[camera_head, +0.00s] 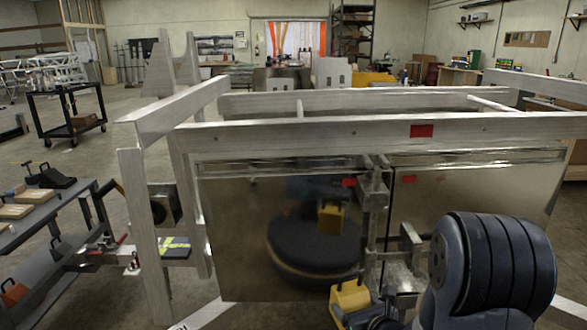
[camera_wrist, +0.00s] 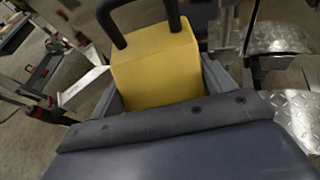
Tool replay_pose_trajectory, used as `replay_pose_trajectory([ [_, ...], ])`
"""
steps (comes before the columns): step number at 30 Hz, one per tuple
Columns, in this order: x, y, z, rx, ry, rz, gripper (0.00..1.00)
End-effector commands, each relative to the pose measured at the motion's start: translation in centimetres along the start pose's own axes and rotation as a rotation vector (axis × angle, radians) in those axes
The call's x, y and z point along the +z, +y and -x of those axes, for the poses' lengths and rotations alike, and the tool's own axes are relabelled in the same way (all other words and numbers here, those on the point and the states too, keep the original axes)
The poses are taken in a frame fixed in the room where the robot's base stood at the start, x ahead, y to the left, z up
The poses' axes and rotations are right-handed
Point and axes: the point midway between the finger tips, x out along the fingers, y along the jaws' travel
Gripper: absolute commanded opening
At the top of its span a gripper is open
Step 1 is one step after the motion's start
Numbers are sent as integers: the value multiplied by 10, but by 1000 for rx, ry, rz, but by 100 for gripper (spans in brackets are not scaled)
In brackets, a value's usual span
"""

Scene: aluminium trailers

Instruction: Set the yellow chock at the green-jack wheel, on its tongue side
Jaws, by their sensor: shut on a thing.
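The yellow chock (camera_head: 349,298), a block with a black loop handle, is low in front of the trailer's shiny panel in the head view. In the wrist view the yellow chock (camera_wrist: 155,65) fills the upper middle, handle pointing up and away. My gripper (camera_wrist: 162,90) is shut on the chock, with a grey finger at each side. In the head view my wrist partly hides the chock and the gripper. I cannot make out a green jack or its wheel in either view.
The aluminium trailer frame (camera_head: 300,135) and its shiny panel (camera_head: 240,270) stand close ahead; the panel mirrors the chock. Diamond-plate surfaces (camera_wrist: 278,36) lie right in the wrist view. A bench (camera_head: 60,210) with blocks stands left. Open floor shows behind, near a black cart (camera_head: 68,110).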

Motion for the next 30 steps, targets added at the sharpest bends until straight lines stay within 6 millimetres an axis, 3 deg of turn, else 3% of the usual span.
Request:
replay_pose_trajectory([
  [1, -19, 0, -9, 0, -5, 2, 36],
  [3, -32, -1, -15, 0, -5, 2, 36],
  [24, -159, -3, -73, -3, -5, 3, 36],
  [30, -186, -4, -86, -5, -5, 4, 36],
])
